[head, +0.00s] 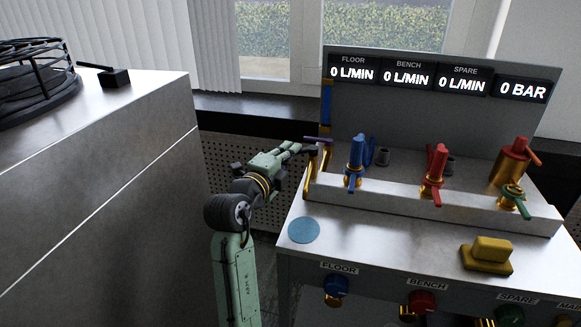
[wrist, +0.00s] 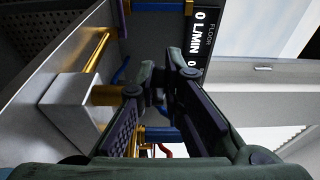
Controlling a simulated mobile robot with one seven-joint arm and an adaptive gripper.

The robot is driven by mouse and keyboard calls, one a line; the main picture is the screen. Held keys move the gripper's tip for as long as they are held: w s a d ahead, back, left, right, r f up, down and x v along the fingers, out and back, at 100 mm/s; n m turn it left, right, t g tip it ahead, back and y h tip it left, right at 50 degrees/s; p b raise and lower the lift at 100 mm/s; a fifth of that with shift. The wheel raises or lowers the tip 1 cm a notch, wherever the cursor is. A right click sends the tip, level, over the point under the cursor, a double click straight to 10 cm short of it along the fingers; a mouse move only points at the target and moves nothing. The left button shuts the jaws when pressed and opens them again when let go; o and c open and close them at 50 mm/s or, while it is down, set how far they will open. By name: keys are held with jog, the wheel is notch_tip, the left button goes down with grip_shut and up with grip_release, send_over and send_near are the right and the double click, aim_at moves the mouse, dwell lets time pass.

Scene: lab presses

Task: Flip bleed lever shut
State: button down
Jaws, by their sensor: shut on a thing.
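A purple lever (head: 318,139), which I take to be the bleed lever, sits on a brass fitting (head: 313,172) at the left end of the grey valve rail. Its handle points left, roughly level. My gripper (head: 299,149) reaches the lever's left end from the left. In the wrist view my gripper (wrist: 160,120) has its two dark finger pads either side of a narrow gap, and brass and blue parts show beyond it. My jaws are shut on the lever, though the contact itself is hard to see.
A blue valve (head: 355,160), a red valve (head: 434,168) and a green-handled brass valve (head: 513,198) stand along the rail (head: 400,190). The flow displays read zero. A blue disc (head: 304,230) and a yellow block (head: 487,254) lie on the bench. A grey cabinet (head: 110,170) stands left.

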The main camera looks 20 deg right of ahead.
jog(key=shift+w+d+f+m+g+h+b, duration=0.15)
jog(key=shift+w+m+g+h+b, duration=0.5)
jog(key=shift+m+g+b, duration=0.7)
jog(key=shift+w+d+r+m+g+h+b, duration=0.15)
jog(key=shift+w+m+g+h+b, duration=0.55)
jog(key=shift+g+b, duration=1.1)
jog(key=shift+w+d+f+m+g+h+b, duration=0.1)
jog(key=shift+w+d+m+g+h+b, duration=0.2)
jog(key=shift+m+g+h+b, duration=0.95)
jog(key=shift+g+b, duration=0.3)
jog(key=shift+b, duration=0.2)
jog(key=c, duration=1.7)
grip_release()
